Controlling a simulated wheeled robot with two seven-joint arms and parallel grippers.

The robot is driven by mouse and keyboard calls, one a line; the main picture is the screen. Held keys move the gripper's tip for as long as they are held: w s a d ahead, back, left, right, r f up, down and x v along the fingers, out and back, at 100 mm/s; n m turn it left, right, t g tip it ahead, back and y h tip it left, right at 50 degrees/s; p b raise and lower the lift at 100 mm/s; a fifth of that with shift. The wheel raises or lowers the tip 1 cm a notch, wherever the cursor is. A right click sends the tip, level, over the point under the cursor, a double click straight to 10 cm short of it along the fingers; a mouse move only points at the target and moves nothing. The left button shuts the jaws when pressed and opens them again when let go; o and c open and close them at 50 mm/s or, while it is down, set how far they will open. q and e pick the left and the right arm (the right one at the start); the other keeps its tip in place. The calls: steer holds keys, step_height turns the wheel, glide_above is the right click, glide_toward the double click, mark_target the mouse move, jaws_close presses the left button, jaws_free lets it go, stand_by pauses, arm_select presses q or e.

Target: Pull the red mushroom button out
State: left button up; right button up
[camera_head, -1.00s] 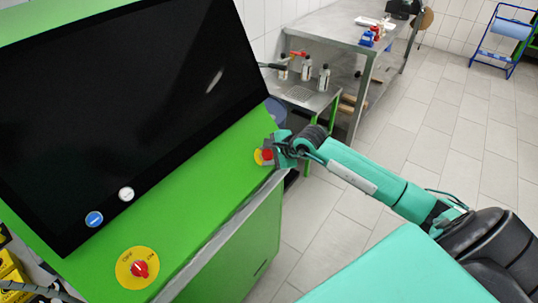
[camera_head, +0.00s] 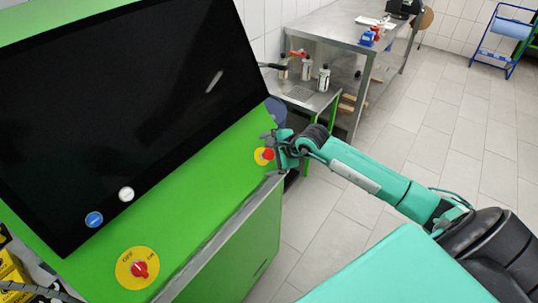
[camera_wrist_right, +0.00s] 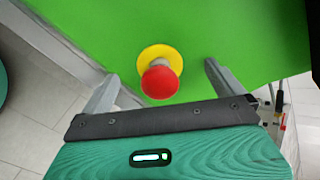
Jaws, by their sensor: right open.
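The red mushroom button (camera_head: 268,154) sits on a round yellow plate near the right edge of the green console's sloped panel. In the right wrist view the red button (camera_wrist_right: 160,82) stands out from its yellow plate (camera_wrist_right: 156,53), between the two fingers and with a gap to each. My right gripper (camera_head: 272,148) is open at the button, reaching in from the right; it holds nothing. The open fingers also show in the right wrist view. Whether the fingertips touch the panel is unclear. My left gripper is not in view.
The green console (camera_head: 205,187) carries a large black screen (camera_head: 120,105). A red rotary switch (camera_head: 139,269) on a yellow disc, a blue button (camera_head: 94,219) and a white button (camera_head: 126,194) are on it. A metal table (camera_head: 310,100) with bottles stands behind.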

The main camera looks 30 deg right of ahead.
steer(key=shift+s+r, duration=0.1)
steer(key=p+v, duration=0.1)
steer(key=v, duration=0.5)
steer(key=shift+s+r, duration=0.25)
steer(key=shift+r, duration=0.05)
stand_by(0.3)
steer(key=shift+d, duration=0.1)
